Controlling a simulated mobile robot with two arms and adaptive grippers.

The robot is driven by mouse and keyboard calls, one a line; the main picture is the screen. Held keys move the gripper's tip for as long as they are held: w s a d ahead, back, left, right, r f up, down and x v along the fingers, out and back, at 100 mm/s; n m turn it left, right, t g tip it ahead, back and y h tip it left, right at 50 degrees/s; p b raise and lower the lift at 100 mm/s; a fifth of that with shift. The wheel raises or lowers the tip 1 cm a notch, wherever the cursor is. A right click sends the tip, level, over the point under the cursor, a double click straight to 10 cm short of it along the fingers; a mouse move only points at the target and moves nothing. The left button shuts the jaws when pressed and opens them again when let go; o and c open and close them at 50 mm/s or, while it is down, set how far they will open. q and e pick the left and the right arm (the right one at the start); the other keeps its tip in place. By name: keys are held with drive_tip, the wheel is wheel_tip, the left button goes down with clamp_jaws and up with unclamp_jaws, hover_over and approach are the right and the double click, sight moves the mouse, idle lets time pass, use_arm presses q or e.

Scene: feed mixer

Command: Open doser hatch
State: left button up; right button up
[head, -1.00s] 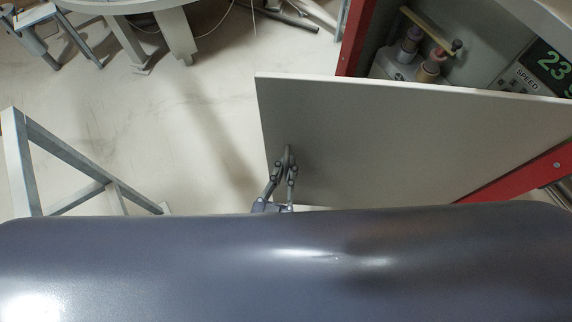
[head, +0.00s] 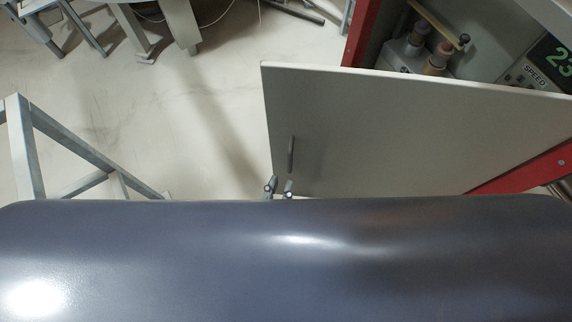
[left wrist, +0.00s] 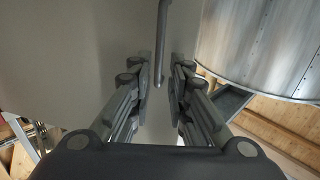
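The doser hatch (head: 400,135) is a pale flat panel standing swung open from the red-framed cabinet in the head view. Its dark bar handle (head: 291,154) is near the panel's left edge. The handle also shows in the left wrist view (left wrist: 161,45), ahead of the fingers. My left gripper (head: 279,187) is just below the handle, apart from it and mostly hidden by my own body. My right gripper is not in view.
The open cabinet holds bottle-like parts (head: 438,62) and a green-digit speed display (head: 553,62). A grey metal frame (head: 75,150) stands at the left. Table-like legs (head: 160,30) stand at the back left. The floor (head: 190,110) between is clear.

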use_arm(q)
drive_tip(key=shift+v, duration=2.05)
